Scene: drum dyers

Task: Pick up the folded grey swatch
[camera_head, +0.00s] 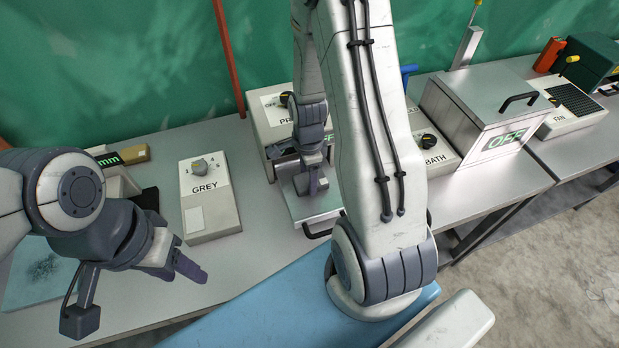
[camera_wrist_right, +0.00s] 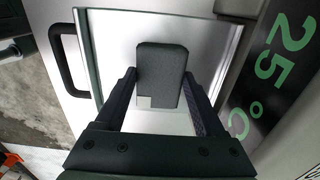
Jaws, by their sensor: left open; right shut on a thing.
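The folded grey swatch (camera_wrist_right: 162,62) is a dark grey rounded rectangle in the right wrist view, with a small pale patch at its lower left corner. It is between the fingers of my right gripper (camera_wrist_right: 161,84), which is shut on it over a shiny metal tray (camera_wrist_right: 112,30). Whether the swatch touches the tray is hard to tell. In the head view my right gripper (camera_head: 313,182) is over that tray (camera_head: 318,208), in front of the press box; the swatch is not distinguishable there. My left gripper (camera_head: 182,268) is open and empty over the bench's front left.
A control box marked GREY (camera_head: 209,205) stands left of the tray. The press box (camera_head: 268,122) is behind it. A steel bath box (camera_head: 480,112) with an OFF display stands to the right. The tray's handle (camera_head: 318,233) faces the bench's front edge.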

